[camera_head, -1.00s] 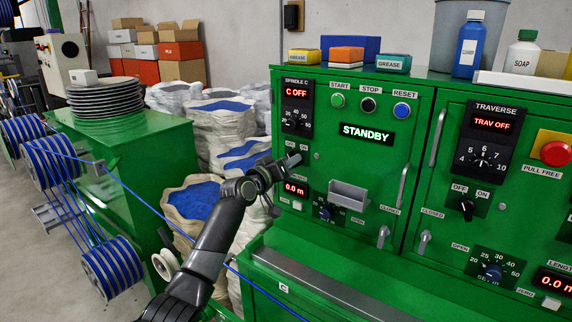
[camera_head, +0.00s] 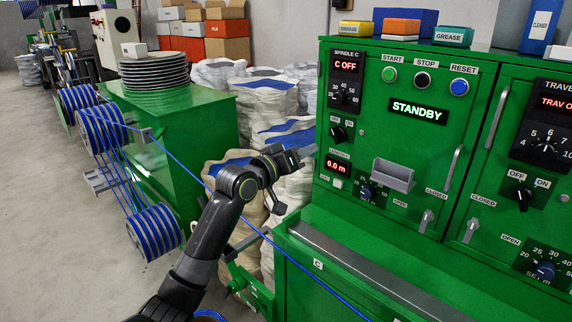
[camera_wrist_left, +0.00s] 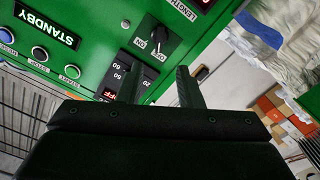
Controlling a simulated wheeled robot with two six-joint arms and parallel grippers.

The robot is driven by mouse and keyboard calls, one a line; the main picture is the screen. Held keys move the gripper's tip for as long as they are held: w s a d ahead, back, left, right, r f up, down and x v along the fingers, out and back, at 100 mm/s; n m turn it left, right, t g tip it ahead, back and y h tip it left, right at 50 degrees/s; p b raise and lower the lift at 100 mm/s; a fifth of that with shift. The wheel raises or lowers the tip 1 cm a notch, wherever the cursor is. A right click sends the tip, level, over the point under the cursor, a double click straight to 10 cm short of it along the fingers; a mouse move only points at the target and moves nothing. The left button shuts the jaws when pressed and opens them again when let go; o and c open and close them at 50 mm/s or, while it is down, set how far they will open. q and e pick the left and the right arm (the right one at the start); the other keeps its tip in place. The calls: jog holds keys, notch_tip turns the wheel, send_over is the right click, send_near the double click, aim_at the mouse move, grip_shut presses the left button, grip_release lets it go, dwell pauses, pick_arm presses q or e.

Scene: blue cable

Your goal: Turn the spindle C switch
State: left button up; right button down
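The spindle C panel (camera_head: 345,80) is a black plate with a red display reading C OFF and a dial. Below it, the black spindle C switch (camera_head: 338,134) sits under OFF and ON labels on the green cabinet. The left gripper (camera_wrist_left: 159,78) is open and empty there. My right gripper is in no view.
Below the switch are a 0.0 m length display (camera_head: 338,165), a dial (camera_head: 368,192) and a grey tray (camera_head: 393,175). A STANDBY display (camera_head: 417,111) is lit. A blue cable (camera_head: 270,240) runs below my left arm. Sacks (camera_head: 283,140) stand behind it.

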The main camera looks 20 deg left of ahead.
pick_arm(q)
jog(key=shift+b+v, duration=0.4)
jog(key=shift+v, duration=2.3)
